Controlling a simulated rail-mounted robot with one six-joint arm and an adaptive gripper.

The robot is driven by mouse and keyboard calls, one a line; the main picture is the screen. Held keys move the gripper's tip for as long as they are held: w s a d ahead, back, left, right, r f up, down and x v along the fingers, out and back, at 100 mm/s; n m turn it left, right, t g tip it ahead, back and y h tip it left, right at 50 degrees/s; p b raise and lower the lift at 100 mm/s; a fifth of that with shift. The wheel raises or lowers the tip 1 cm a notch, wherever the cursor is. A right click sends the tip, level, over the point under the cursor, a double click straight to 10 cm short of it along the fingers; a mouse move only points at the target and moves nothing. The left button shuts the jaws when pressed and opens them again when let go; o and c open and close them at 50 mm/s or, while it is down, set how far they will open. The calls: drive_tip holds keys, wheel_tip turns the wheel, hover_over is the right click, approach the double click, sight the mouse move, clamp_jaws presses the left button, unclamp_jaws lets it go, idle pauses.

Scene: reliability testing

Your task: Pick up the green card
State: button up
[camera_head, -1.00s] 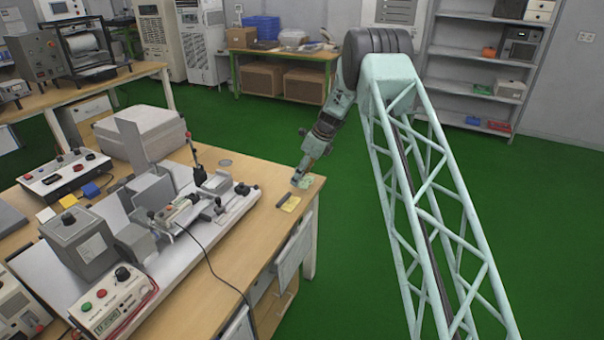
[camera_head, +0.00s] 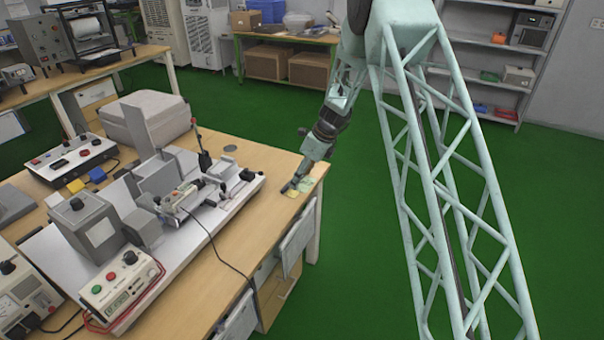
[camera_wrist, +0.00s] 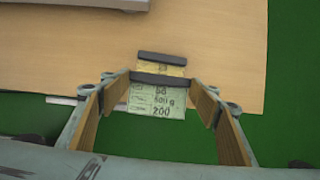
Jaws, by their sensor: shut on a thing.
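The green card (camera_wrist: 157,102) is pale green with dark print, including "200", and has a dark bar (camera_wrist: 163,79) along its far edge. In the wrist view it lies between the wood-faced fingers of my gripper (camera_wrist: 163,84), which is shut on it at the bar's ends. In the head view my gripper (camera_head: 291,185) is low at the bench's far right corner, and the green card (camera_head: 306,184) shows beside the fingers. I cannot tell if the card is clear of the bench top. A yellow card (camera_wrist: 162,70) with its own dark bar lies just beyond it.
The wooden bench (camera_head: 255,222) carries a grey test rig (camera_head: 190,195) left of my gripper, with a black cable in front. Bare wood lies between the rig and the cards. The bench edge is close, with green floor (camera_head: 370,200) beyond.

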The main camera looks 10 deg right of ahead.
drive_tip(key=shift+s+a, duration=0.1)
drive_tip(key=shift+s, duration=0.2)
drive_tip(key=shift+s, duration=0.15)
idle(0.5)
